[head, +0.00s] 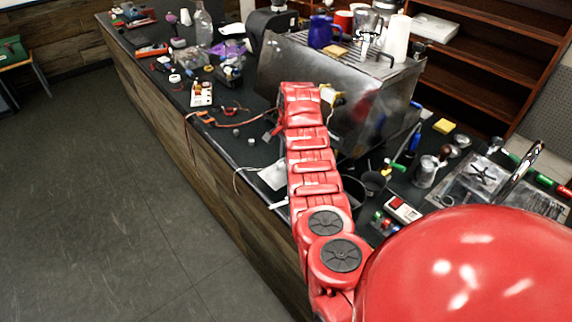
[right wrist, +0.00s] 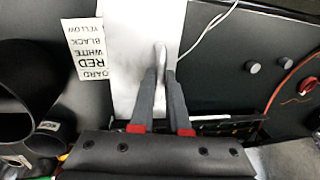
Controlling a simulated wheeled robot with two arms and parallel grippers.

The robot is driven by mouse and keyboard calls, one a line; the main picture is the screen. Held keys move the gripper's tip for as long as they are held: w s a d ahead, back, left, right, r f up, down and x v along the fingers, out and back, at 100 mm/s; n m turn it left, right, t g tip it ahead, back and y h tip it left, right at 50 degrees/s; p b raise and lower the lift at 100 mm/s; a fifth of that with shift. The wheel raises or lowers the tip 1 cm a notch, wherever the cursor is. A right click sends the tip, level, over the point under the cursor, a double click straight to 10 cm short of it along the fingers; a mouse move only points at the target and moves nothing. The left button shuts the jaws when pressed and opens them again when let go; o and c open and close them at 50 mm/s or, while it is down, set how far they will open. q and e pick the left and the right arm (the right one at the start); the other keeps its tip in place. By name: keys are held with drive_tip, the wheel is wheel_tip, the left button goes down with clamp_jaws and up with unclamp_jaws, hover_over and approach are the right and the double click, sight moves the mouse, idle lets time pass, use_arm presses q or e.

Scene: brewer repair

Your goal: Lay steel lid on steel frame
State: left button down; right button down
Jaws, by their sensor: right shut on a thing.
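My right gripper (right wrist: 164,75) is shut, its two dark fingers close together over a pale silvery flat panel (right wrist: 140,50) that looks like the steel lid. The panel runs out past the fingertips; their exact grip on it is hard to see. In the head view my red right arm reaches over the counter, and the gripper (head: 276,130) is mostly hidden behind it. A pale flat piece (head: 272,175), probably the same panel, shows left of the arm. A steel box-shaped machine (head: 375,112) stands just right of the arm's end; I cannot tell whether it is the steel frame. My left gripper is out of view.
A dark cup (right wrist: 28,92) and a printed card (right wrist: 85,50) are left of the panel in the wrist view. Small grey knobs (right wrist: 251,66) and an orange cable (right wrist: 280,88) lie right. Tools crowd the dark counter (head: 222,150). A blue pitcher (head: 320,32) stands on the machine.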

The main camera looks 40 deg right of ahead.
sight(285, 166)
wheel_tip(285, 166, down, 5)
drive_tip(key=shift+r+p, duration=0.2)
drive_tip(key=shift+p, duration=0.55)
drive_tip(key=shift+f+b, duration=0.5)
drive_tip(key=c, duration=0.9)
unclamp_jaws()
drive_tip(key=shift+s, duration=0.1)
drive_tip(key=shift+r, duration=0.1)
